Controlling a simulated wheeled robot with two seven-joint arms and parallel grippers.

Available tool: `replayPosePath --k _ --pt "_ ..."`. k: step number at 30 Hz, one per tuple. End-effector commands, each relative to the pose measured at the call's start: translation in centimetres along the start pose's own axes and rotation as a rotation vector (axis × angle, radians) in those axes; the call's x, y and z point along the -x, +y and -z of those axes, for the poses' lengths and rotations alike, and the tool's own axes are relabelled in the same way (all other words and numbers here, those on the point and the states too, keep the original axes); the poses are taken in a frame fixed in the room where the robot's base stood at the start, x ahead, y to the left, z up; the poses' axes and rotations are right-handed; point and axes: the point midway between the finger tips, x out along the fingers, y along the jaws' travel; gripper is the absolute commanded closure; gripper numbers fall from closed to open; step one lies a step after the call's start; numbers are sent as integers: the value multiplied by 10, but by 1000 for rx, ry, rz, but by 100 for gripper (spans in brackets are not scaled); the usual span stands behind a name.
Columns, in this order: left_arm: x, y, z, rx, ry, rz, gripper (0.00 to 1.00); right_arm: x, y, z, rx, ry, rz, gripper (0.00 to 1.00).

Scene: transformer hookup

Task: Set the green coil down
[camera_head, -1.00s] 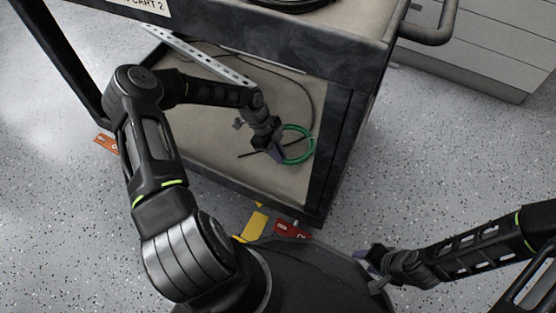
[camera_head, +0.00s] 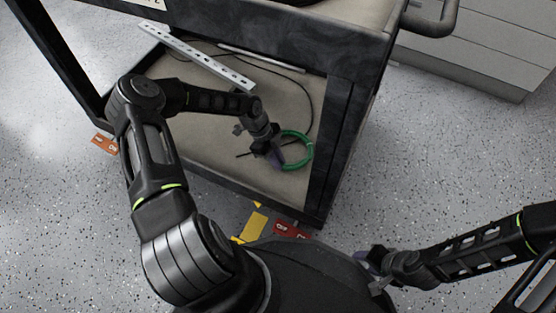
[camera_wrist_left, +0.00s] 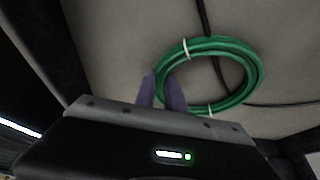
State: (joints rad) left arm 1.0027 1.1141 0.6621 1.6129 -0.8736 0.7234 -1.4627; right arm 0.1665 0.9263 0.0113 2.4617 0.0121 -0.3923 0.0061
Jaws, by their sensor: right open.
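The green coil (camera_head: 308,150) is a ring of green cable at the lower shelf of the cart, near its right post. In the left wrist view the coil (camera_wrist_left: 256,75) has white ties around it. My left gripper (camera_head: 277,157) reaches in over the shelf, with its purple fingers at the coil's left side. In the left wrist view the fingers of my left gripper (camera_wrist_left: 161,88) are close together, with the coil's near rim between them. I cannot tell whether the coil touches the shelf. My right gripper (camera_head: 374,268) is open and empty, low over the floor beside my base.
The cart's lower shelf (camera_head: 205,140) also bears a perforated metal strip (camera_head: 197,57) and a thin black cable (camera_head: 311,95). The cart's upper deck overhangs the back, and a dark post (camera_head: 335,150) stands right of the coil. Grey drawers (camera_head: 480,60) stand at the upper right.

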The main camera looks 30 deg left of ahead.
Motion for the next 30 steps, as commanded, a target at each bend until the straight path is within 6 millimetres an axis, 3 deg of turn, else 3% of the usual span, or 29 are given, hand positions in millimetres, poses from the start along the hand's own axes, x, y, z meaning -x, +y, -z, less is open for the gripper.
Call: replayPosePath --k 6,17,23,30 --pt "0 0 0 0 0 0 69 0 0 0 0 0 0 55" --pt "7 0 1 1 -1 0 69 4 -2 0 0 -1 -1 55" --pt "37 0 2 1 -2 1 69 17 -6 -2 2 -3 -3 55" --pt "88 0 2 1 -2 1 69 39 -13 -4 3 -11 -4 55"
